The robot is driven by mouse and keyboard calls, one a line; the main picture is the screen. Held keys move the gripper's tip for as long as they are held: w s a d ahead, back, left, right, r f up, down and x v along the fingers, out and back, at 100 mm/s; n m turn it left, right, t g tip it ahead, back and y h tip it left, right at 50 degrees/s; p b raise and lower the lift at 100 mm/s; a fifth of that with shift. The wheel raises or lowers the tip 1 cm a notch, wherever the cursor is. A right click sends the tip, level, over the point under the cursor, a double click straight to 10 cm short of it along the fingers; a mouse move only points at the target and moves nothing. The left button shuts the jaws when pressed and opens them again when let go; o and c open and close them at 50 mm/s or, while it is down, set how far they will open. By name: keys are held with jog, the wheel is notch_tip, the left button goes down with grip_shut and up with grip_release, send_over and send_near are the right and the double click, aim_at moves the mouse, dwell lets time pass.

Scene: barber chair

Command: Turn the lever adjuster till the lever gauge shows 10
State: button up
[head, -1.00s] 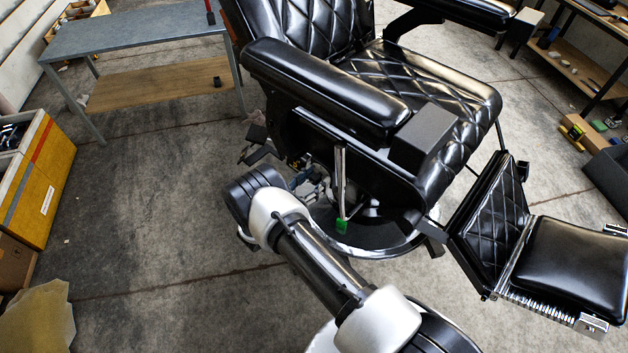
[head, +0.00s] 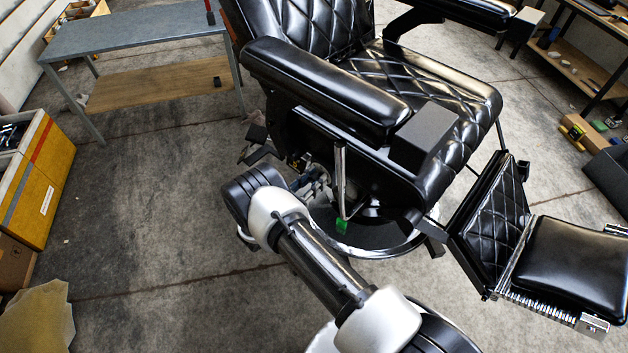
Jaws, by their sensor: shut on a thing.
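The black barber chair (head: 365,130) stands right of centre, its side towards me. A thin metal lever (head: 341,180) hangs upright below its armrest, with a green tip (head: 342,226) near the round base. My gripper (head: 312,184) is low beside the chair, just left of this lever and mostly hidden behind my own arm. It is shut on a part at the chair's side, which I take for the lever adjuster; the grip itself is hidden. No gauge reading can be made out in this view.
A black box (head: 424,137) sits at the front of the near armrest. The footrest (head: 570,265) sticks out at the lower right. A grey table (head: 130,35) stands at the back left, a yellow crate (head: 45,185) at the far left. The floor between is clear.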

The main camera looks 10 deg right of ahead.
jog(key=n+b, duration=0.2)
jog(key=n, duration=0.2)
jog(key=shift+n+b, duration=0.3)
jog(key=n, duration=0.4)
jog(key=shift+s+n, duration=0.1)
jog(key=shift+n, duration=0.2)
jog(key=o, duration=1.1)
jog(key=v, duration=1.2)
jog(key=shift+r, duration=0.1)
jog(key=shift+a, duration=0.1)
